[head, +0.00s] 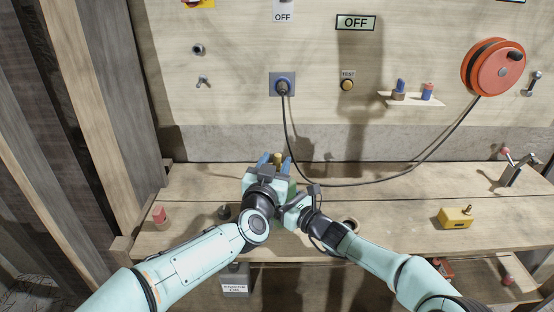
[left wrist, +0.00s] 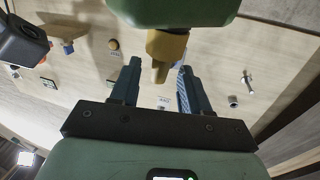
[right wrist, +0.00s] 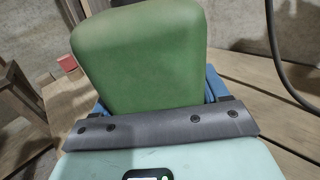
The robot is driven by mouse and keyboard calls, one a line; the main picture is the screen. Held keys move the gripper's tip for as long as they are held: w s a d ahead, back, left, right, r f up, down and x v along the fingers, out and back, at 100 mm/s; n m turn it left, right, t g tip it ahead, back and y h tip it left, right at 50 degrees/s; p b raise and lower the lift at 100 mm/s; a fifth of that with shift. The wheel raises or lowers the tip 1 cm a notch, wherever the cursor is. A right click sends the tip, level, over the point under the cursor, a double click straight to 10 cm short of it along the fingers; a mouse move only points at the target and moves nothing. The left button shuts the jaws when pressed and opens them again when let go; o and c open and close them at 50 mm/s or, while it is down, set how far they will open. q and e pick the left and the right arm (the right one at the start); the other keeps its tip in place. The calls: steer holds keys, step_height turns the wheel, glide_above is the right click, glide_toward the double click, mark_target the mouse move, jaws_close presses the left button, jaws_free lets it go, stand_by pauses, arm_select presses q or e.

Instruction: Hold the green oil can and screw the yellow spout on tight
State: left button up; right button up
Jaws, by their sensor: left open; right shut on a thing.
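The yellow spout (left wrist: 165,52) sits at the green oil can (left wrist: 175,10) in the left wrist view, its narrow tip pointing in between my left fingers. My left gripper (left wrist: 158,85) is open, one blue finger on each side of the spout; I cannot tell whether either touches it. In the head view the spout (head: 277,158) shows between the fingertips of my left gripper (head: 275,161). My right gripper (right wrist: 155,98) is shut on the green can (right wrist: 143,60), which fills the space between its fingers. In the head view my grippers hide most of the can.
A black cable (head: 340,184) runs from a wall socket (head: 283,85) across the bench behind my grippers to an orange reel (head: 493,66). A yellow box (head: 456,217) and a lever clamp (head: 514,171) are at the right, a red piece (head: 159,216) at the left.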

arm_select(q)
steer(key=shift+x, duration=1.15)
jaws_close()
stand_by(0.9)
steer(key=shift+a+n, duration=0.25)
steer(key=shift+n, duration=0.25)
